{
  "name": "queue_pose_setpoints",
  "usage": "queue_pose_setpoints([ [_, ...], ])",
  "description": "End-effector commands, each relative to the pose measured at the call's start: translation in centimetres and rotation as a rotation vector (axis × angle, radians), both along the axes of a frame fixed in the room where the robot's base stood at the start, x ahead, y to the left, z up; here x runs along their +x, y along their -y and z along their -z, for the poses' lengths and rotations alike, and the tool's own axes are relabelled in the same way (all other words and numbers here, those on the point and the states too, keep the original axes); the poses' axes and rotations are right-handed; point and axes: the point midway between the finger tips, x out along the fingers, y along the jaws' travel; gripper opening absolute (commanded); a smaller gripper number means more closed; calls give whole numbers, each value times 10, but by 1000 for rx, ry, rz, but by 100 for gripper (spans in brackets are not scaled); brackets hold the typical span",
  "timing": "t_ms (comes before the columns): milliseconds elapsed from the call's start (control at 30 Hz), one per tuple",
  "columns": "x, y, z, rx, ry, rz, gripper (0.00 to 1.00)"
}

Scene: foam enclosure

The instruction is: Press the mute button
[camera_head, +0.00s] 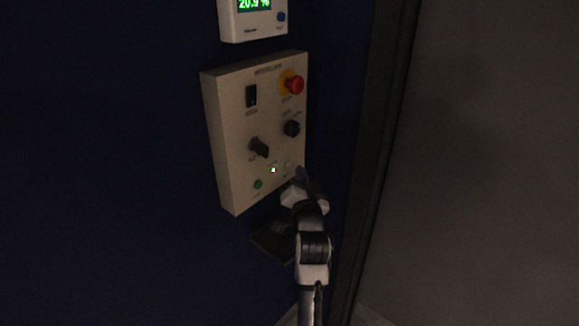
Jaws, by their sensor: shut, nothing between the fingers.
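A beige control box (228,130) is fixed on the dark blue wall. Its face carries a black rocker switch (251,96), a red mushroom button (294,85) on a yellow ring, two black knobs (259,148) (292,128), a green button (258,184) and a small lit green lamp (273,170). The labels are too small to read, so I cannot tell which control is mute. My gripper (301,174) is at the lower right corner of the face, beside the lamp. It is shut and empty. It hides part of that corner; I cannot tell if it touches the face.
A white meter (252,22) with a green display reading 20.9 % and a blue button hangs above the box. A dark flat bracket (270,242) sits below the box, left of my arm. A dark vertical post (376,150) and grey wall stand to the right.

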Motion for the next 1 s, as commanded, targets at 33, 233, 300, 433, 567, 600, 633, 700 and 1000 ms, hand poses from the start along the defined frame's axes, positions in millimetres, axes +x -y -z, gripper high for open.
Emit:
queue_pose_setpoints([
  [33,-3,5,2,2,-1,2,0],
  [233,-15,21,2,2,0,1,0],
  [300,-19,27,2,1,0,1,0],
  [433,-24,33,1,0,1,1,0],
  [567,-26,35,0,0,0,-1,0],
  [600,-26,35,0,0,0,-1,0],
  [633,-26,35,0,1,0,-2,0],
  [700,-26,34,0,1,0,-1,0],
  [1000,-25,34,0,1,0,-1,0],
])
